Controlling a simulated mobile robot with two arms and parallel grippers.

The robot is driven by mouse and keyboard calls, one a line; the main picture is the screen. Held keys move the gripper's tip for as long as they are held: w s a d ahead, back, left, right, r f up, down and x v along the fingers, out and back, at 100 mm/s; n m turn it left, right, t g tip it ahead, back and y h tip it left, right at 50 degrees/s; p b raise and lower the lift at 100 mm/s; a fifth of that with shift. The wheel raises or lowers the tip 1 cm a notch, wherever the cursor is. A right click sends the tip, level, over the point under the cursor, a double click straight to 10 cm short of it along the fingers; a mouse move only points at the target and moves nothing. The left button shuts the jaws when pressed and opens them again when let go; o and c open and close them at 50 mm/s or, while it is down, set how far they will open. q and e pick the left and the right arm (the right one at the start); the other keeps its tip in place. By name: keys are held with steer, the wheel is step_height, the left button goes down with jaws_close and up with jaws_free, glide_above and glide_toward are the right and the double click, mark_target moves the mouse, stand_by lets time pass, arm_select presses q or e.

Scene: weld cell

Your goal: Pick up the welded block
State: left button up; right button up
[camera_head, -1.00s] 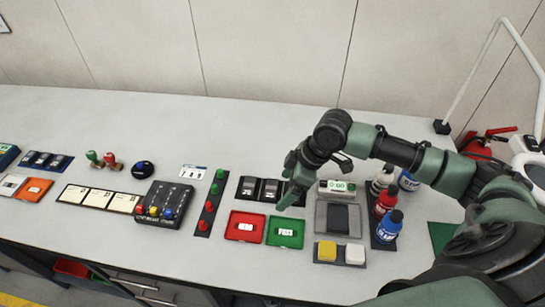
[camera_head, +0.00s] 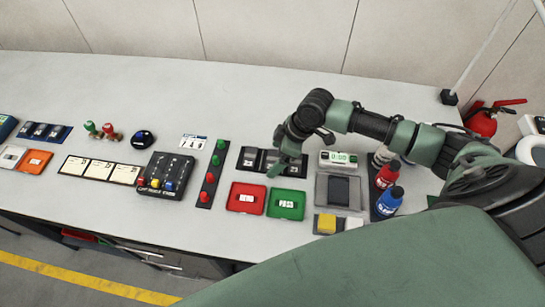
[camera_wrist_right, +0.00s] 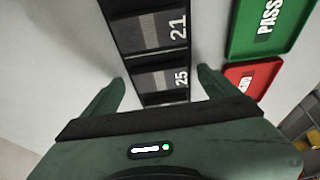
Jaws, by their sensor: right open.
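Dark blocks with a grey textured band and white numbers sit in a black rack (camera_head: 238,166) in the middle of the bench. In the right wrist view, the block marked 25 (camera_wrist_right: 150,80) lies between and ahead of my fingertips, and the block marked 21 (camera_wrist_right: 140,32) is beyond it. I cannot tell which one is meant. My right gripper (camera_head: 278,168) is over the rack; in the wrist view it is open and empty (camera_wrist_right: 163,84), a finger on each side of the rack. It hides part of the rack in the head view. My left gripper is not in view.
A red tray (camera_head: 233,206) and a green PASS tray (camera_head: 298,213) lie in front of the rack. A lamp strip (camera_head: 208,186) stands left, a small display (camera_head: 339,159) and grey fixture (camera_head: 322,186) right, bottles (camera_head: 388,200) further right. Bench behind the rack is clear.

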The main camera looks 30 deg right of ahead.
steer(key=c, duration=1.8)
steer(key=shift+r, duration=0.1)
